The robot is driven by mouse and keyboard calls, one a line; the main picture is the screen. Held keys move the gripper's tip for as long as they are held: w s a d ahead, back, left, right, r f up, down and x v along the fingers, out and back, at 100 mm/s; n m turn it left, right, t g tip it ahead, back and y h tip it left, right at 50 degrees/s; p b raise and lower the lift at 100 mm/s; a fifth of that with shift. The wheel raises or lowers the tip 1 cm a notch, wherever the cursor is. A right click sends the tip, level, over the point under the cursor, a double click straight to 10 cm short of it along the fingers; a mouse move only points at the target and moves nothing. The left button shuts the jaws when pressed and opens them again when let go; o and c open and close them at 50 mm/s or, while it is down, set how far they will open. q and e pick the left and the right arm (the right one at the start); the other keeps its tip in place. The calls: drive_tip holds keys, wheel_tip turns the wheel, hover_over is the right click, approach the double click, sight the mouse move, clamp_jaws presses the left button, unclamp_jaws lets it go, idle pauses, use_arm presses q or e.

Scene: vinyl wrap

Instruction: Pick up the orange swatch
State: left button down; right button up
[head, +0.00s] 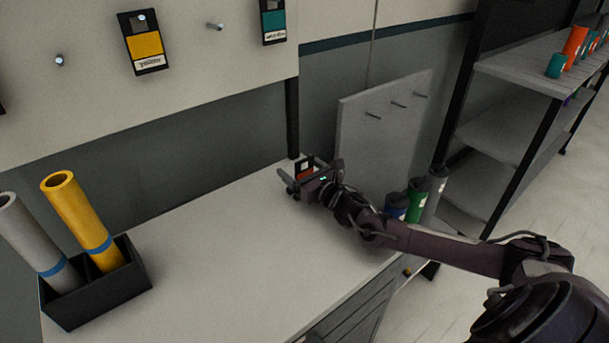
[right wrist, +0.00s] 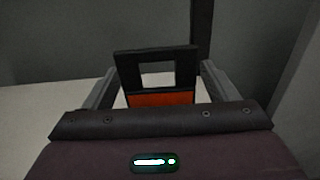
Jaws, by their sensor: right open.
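The orange swatch (head: 304,168) is a small dark-framed card at the back right corner of the white counter. In the right wrist view the orange swatch (right wrist: 160,98) shows its black frame with a cut-out window above an orange panel; its lower part is hidden by my gripper's body. My right gripper (head: 301,178) is at the swatch. In the right wrist view its two fingers (right wrist: 157,82) stand open, one on each side of the swatch, with a gap visible beside the frame. My left gripper is not in view.
A black holder (head: 130,285) with a grey roll (head: 32,238) and a yellow roll (head: 80,218) stands at the counter's left. Yellow (head: 143,43) and teal (head: 273,20) swatches hang above. A pegboard (head: 380,130) and shelf rack (head: 500,130) stand right. The counter's middle is clear.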

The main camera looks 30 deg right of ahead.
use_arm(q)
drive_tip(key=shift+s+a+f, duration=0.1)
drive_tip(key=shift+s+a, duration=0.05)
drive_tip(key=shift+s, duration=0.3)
use_arm(e)
drive_tip(key=c, duration=1)
drive_tip(key=shift+c, duration=0.2)
